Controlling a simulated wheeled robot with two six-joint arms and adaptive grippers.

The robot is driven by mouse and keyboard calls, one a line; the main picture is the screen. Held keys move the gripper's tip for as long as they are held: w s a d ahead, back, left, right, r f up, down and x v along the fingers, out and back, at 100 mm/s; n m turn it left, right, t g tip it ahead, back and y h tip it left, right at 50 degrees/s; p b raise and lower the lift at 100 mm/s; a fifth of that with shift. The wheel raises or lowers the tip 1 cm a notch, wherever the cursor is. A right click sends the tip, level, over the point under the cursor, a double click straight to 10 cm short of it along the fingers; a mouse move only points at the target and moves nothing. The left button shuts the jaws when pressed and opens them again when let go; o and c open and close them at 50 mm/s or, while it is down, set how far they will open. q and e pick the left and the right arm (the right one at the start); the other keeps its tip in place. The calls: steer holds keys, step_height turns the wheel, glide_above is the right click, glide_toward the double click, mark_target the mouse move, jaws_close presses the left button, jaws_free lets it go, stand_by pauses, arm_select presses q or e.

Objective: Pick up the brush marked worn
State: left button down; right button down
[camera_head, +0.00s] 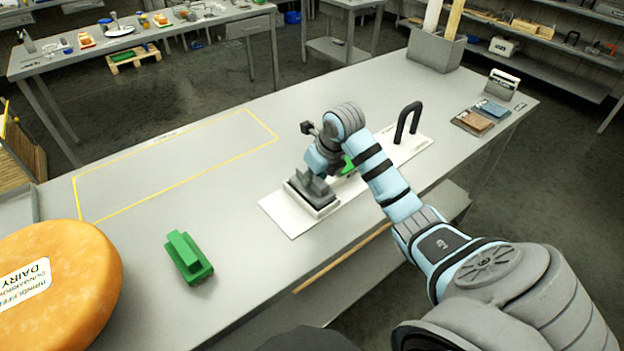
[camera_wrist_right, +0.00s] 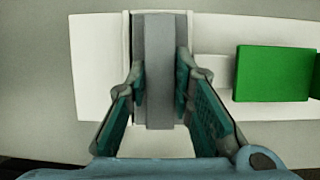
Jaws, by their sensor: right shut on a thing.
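A grey brush (camera_head: 314,203) with a pale underside sits at the near left end of a white board (camera_head: 287,220) on the table. My right gripper (camera_head: 318,182) is over it. In the right wrist view the fingers (camera_wrist_right: 160,100) are shut on the brush's upright grey handle (camera_wrist_right: 158,65). A green thing (camera_head: 348,166) on the same board is partly hidden by my arm; it shows in the wrist view as a green block (camera_wrist_right: 275,73). A separate green brush (camera_head: 188,259) lies on the bare table to the left. I cannot read a worn mark on any brush.
A large orange cheese wheel (camera_head: 60,285) fills the lower left. A black handle (camera_head: 408,122) stands at the board's far end. A yellow outline (camera_head: 180,128) marks empty tabletop. A grey bin (camera_head: 436,49) and small coloured pads (camera_head: 472,122) are at the far right.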

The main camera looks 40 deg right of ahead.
step_height(320, 180, up, 10)
steer(key=shift+w+d+f+p, duration=0.1)
steer(key=shift+f+p, duration=0.15)
steer(key=shift+p, duration=0.1)
step_height(320, 180, up, 11)
steer(key=p, duration=1)
steer(key=shift+f, duration=0.1)
